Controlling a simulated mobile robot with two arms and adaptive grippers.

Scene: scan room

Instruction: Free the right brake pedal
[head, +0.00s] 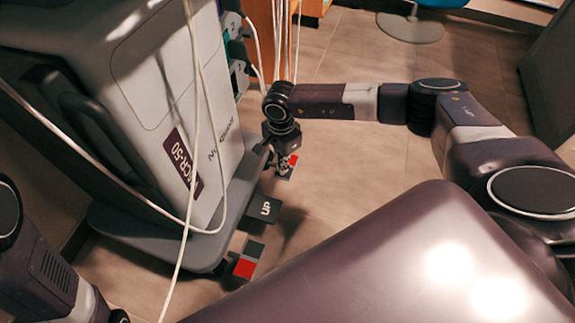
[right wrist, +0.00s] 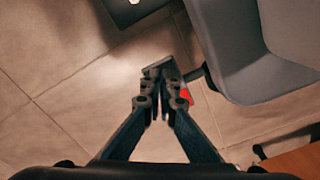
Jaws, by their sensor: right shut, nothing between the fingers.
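The right brake pedal (head: 293,160), red and dark grey, sticks out from the far end of the grey cart's base. In the right wrist view its red part (right wrist: 186,97) shows just behind the fingertips. My right gripper (head: 283,167) points down over this pedal, its fingers shut and empty. In the right wrist view the gripper's fingertips (right wrist: 160,74) overlap the pedal's dark plate; I cannot tell whether they touch it. A second red and dark pedal (head: 245,267) is at the near end. My left arm shows at the lower left, but its gripper is outside the picture.
A dark pedal marked UP (head: 264,208) sits between the two red ones. The grey machine (head: 165,110) stands on its wheeled base (head: 150,239), with white cables hanging in front. Tiled floor to the right is clear, with a stool base (head: 410,27) farther back.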

